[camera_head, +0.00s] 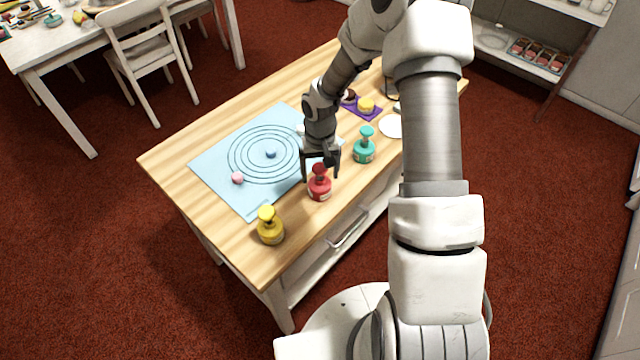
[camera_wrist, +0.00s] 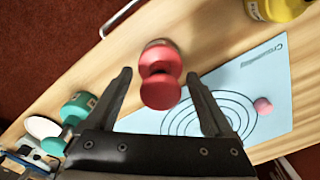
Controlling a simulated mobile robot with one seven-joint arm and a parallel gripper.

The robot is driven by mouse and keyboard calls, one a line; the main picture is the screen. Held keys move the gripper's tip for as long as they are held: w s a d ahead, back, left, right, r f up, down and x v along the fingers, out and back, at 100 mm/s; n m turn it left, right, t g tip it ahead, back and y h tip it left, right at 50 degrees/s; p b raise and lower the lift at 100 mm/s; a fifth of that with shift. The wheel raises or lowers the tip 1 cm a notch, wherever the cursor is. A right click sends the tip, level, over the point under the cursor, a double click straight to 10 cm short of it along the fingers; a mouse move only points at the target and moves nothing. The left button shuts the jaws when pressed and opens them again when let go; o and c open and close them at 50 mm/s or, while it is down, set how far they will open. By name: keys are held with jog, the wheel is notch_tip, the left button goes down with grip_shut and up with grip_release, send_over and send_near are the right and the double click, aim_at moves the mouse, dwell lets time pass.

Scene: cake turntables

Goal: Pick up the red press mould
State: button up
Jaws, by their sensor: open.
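The red press mould (camera_head: 319,187) stands upright on the wooden table, near its front edge, just right of the blue mat. In the wrist view the red press mould (camera_wrist: 160,75) shows its round knob top between and slightly beyond the fingertips. My gripper (camera_head: 320,172) is above and around the upper part of the mould, pointing down. In the wrist view my gripper (camera_wrist: 160,78) is open, with one finger on each side of the mould and a gap on both sides.
A yellow press mould (camera_head: 270,228) stands to the left and a teal one (camera_head: 364,148) to the right. The blue mat (camera_head: 215,165) with printed rings bears a pink piece (camera_head: 237,178) and a blue piece (camera_head: 271,154). A white plate (camera_head: 391,126) lies further right.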

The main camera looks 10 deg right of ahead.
jog(key=shift+f, duration=0.6)
jog(key=c, duration=1.2)
jog(key=shift+r, duration=0.15)
jog(key=shift+r, duration=0.5)
jog(key=r, duration=0.2)
jog(key=s+r, duration=0.1)
jog(key=shift+a+r, duration=0.25)
jog(key=s+a+r+b, duration=0.1)
jog(key=s+a+r, duration=0.45)
jog(key=s, duration=0.35)
jog(key=n, duration=0.1)
send_over(319, 170)
jog(key=s, duration=0.3)
jog(key=shift+s+d+f, duration=0.15)
jog(key=shift+d+f, duration=0.05)
